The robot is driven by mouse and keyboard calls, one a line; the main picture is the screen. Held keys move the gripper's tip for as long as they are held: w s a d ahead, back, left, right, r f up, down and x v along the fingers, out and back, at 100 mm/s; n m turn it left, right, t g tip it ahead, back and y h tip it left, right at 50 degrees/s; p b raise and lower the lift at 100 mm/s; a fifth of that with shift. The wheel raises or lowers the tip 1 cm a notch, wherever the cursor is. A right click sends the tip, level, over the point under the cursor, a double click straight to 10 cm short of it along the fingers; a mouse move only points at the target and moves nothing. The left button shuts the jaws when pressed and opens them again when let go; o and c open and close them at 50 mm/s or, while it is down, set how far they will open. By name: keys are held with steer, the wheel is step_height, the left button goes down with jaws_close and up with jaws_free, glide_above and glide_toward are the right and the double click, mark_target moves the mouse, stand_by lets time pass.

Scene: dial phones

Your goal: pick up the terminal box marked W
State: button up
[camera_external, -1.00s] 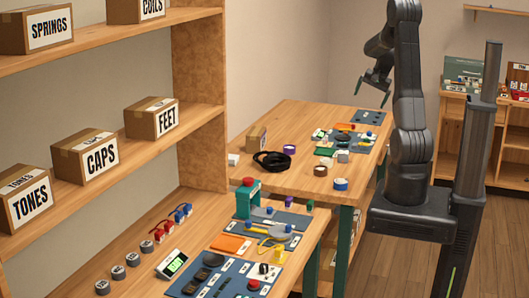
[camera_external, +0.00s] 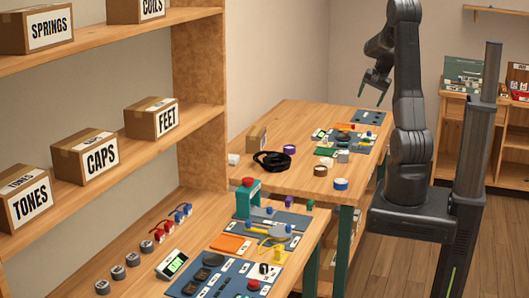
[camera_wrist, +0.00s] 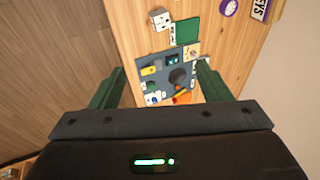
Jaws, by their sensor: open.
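My gripper (camera_external: 371,93) is open and empty, raised above the far end of the back workbench. In the wrist view its two green fingers (camera_wrist: 160,72) stand wide apart, with the bench below them. A small white box (camera_wrist: 161,19) with dark marks on it sits on the bench at the top of the wrist view, beyond the fingertips. Its marks are too small to read. In the external view a small pale box (camera_external: 343,156) stands near the front edge of the back bench. I cannot make out a W in either view.
A blue mat (camera_wrist: 149,60) with several small parts lies between the fingers in the wrist view, beside a green pad (camera_wrist: 187,31). A black coil (camera_external: 272,161) and tape rolls lie on the back bench. The shelf unit (camera_external: 200,90) stands at the left.

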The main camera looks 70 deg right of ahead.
steer(key=w+f+n+g+b, duration=0.15)
steer(key=w+f+b, duration=0.35)
steer(key=f+b, duration=0.7)
steer(key=g+h+b, duration=0.2)
steer(key=b, duration=0.9)
glide_toward(344, 152)
steer(key=shift+n, duration=0.25)
steer(key=x, duration=0.6)
steer(key=shift+w+a+f, duration=0.15)
steer(key=shift+w+a, duration=0.1)
steer(key=shift+a, duration=0.15)
steer(key=x, duration=0.5)
steer(key=shift+s+d, duration=0.15)
steer(key=shift+d, duration=0.2)
steer(key=c, duration=1.1)
